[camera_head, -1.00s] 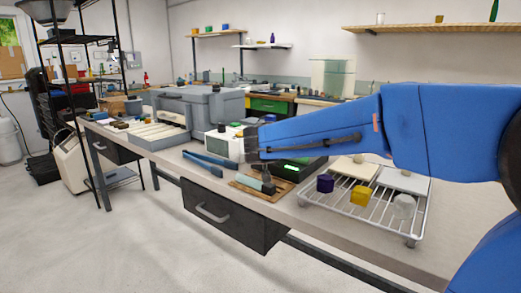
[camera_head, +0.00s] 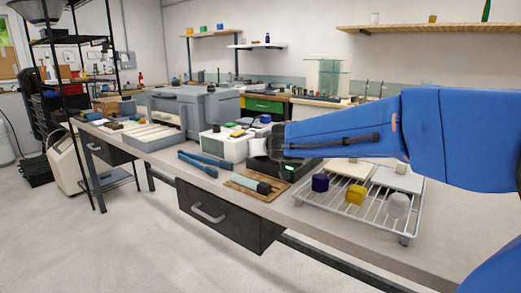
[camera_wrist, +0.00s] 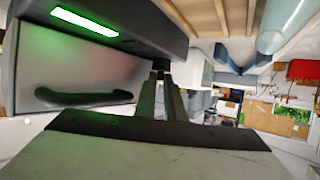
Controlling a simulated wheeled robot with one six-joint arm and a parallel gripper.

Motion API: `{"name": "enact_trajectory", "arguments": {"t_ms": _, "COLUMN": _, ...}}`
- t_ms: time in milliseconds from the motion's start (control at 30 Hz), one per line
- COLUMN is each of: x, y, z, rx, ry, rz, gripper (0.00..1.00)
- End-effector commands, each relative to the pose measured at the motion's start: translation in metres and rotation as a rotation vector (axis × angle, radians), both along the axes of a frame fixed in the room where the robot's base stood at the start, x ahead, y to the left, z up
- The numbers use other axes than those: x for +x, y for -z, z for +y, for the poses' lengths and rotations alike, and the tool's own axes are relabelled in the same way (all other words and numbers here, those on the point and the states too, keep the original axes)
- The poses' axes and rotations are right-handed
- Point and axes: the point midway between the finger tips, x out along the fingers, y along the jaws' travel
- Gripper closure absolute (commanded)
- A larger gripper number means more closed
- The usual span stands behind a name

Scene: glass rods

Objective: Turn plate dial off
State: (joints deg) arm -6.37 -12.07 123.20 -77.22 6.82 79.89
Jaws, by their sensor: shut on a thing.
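The plate (camera_head: 268,163) is a dark box on the bench with a lit green display (camera_head: 290,168) on its front. In the wrist view the green display (camera_wrist: 85,22) shows on the dark housing, beside a grey surface. My gripper (camera_head: 278,140) is at the plate's upper left in the head view. In the wrist view its two fingers (camera_wrist: 160,72) are close together at the housing's corner, shut on what appears to be the plate dial. The dial itself is hidden by the fingers, so its setting cannot be read.
A wooden board (camera_head: 241,190) with a tube-like tool (camera_head: 252,183) lies in front of the plate. A wire rack (camera_head: 375,219) with small coloured blocks stands at right. A white box (camera_head: 224,147) stands behind.

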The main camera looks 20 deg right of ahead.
Motion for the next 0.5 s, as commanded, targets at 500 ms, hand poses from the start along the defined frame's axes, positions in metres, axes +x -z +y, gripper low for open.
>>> {"name": "enact_trajectory", "arguments": {"t_ms": 500, "x": 0.0003, "y": -0.0001, "z": -0.0002, "rx": 0.001, "ry": 0.001, "rz": 0.0, "gripper": 0.72}}
